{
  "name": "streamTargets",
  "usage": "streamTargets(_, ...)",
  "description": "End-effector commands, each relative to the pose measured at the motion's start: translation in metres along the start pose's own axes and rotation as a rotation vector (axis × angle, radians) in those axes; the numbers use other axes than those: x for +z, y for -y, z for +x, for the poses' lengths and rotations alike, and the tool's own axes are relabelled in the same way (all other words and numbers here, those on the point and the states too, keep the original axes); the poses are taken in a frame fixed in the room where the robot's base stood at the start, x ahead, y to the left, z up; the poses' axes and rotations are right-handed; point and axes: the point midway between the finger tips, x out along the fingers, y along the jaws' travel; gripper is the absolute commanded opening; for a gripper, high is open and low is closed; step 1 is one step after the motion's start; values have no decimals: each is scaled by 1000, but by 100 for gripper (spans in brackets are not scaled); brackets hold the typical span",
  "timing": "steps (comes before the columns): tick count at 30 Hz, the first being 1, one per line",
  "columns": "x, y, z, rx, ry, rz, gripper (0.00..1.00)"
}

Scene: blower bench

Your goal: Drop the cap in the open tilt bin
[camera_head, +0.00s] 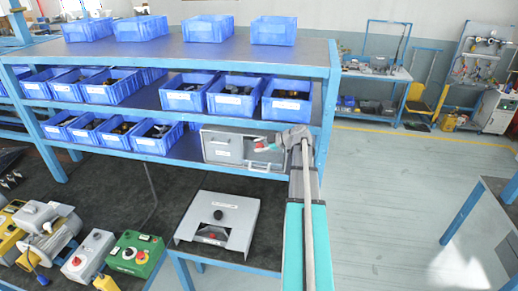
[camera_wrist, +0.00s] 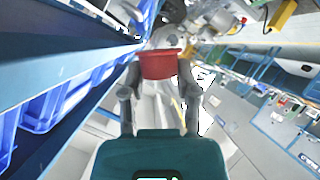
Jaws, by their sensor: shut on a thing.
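A red cap (camera_wrist: 160,64) sits between the fingertips of my gripper (camera_wrist: 160,74) in the wrist view. My gripper is shut on it. In the head view my gripper (camera_head: 268,146) is in front of the right part of a grey bin unit (camera_head: 222,147) on the lower shelf, and a small spot of red shows at its tips. My arm and gripper cover part of the unit's right side.
Blue bins (camera_head: 236,101) line the shelves left of and above the grey unit. The blue shelf upright (camera_head: 327,110) is close to my arm. A grey box with a black knob (camera_head: 217,222) stands on the bench below.

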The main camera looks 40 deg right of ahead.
Motion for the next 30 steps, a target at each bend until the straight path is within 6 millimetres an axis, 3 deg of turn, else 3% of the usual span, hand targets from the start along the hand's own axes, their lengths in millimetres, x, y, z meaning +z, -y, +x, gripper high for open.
streamTargets(9,14,-10,6,0,0,0,25)
streamTargets(23,16,-11,6,1,1,1,25)
streamTargets(24,16,-11,6,1,1,1,46)
streamTargets(30,16,-11,5,2,1,1,80)
